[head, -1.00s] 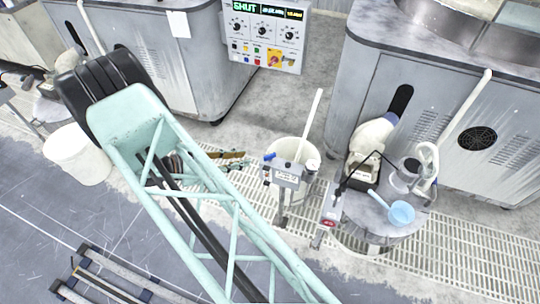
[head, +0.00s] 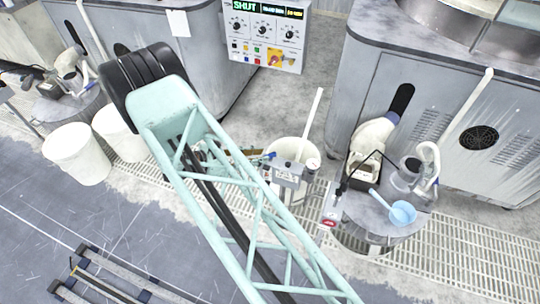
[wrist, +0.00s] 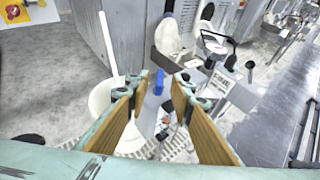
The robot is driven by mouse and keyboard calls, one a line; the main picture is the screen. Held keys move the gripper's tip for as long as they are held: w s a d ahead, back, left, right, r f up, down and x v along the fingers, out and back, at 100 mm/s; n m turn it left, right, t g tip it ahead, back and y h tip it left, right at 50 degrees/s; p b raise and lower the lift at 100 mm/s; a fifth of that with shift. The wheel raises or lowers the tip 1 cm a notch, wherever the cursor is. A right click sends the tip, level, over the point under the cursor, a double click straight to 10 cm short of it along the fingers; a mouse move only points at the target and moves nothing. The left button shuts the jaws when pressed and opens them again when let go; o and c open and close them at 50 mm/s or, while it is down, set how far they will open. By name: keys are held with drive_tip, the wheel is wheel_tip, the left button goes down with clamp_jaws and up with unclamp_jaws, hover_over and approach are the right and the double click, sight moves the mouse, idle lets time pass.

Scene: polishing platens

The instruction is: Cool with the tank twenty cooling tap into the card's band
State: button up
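A small tap with a blue lever (head: 269,155) sits on a grey labelled box (head: 287,173) on a stand, with a round white dial (head: 313,163) at its right. In the wrist view the blue lever (wrist: 158,82) stands between and beyond my fingertips, and the labelled box (wrist: 222,86) is to the right. My gripper (wrist: 155,92) is open, its two wood-coloured pads apart with nothing held. In the head view it is mostly hidden behind my arm, just left of the lever. The label text is too small to read, so I cannot confirm the tank number.
A control panel (head: 265,33) reads SHUT; its smaller figures are unclear. A white bucket (head: 294,145) with a pole stands behind the tap. A round table (head: 375,228) holds a blue dipper (head: 402,213) at right. White buckets (head: 76,155) stand left on the floor.

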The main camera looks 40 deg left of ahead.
sight(269, 154)
drive_tip(key=shift+b+x, duration=0.35)
drive_tip(key=shift+x, duration=2.35)
clamp_jaws()
